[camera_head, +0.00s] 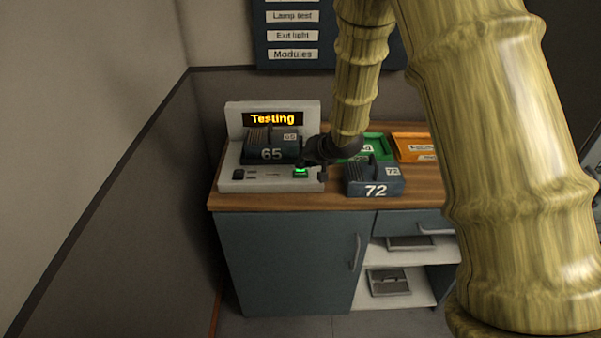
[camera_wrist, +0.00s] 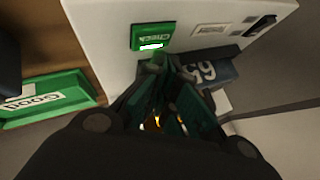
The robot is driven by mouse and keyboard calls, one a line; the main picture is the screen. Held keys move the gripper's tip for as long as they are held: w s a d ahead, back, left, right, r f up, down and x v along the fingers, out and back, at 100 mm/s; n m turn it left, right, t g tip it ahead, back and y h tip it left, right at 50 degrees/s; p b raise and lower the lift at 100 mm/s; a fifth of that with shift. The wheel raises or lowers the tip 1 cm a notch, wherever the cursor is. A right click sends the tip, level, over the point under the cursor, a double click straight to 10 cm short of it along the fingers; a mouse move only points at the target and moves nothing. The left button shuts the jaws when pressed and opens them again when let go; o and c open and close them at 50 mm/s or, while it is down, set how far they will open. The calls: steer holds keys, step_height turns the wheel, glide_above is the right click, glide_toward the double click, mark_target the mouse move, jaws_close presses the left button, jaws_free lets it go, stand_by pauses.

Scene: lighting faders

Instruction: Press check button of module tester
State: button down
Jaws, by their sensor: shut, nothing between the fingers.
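The module tester (camera_head: 234,128) is a light grey unit on the left of the wooden counter. Its display (camera_head: 273,119) reads "Testing" in orange letters. A dark module marked 65 (camera_head: 272,153) sits in it and also shows in the wrist view (camera_wrist: 208,72). The green check button (camera_head: 301,171) glows at the tester's front right; in the wrist view the button (camera_wrist: 150,36) is labelled "Check" with a bright white bar. My gripper (camera_wrist: 172,62) is shut and empty, its tips close to the button's edge. I cannot tell whether they touch it.
A dark module marked 72 (camera_head: 374,182) stands on the counter right of the tester. Behind it are a green tray (camera_head: 375,142), labelled "Good" in the wrist view (camera_wrist: 52,98), and an orange tray (camera_head: 410,146). A wall closes off the left side.

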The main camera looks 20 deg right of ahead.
mark_target(303, 172)
steer(key=shift+r+p, duration=2.5)
steer(key=shift+r, duration=0.05)
steer(key=shift+a+f, duration=0.1)
steer(key=shift+f, duration=0.05)
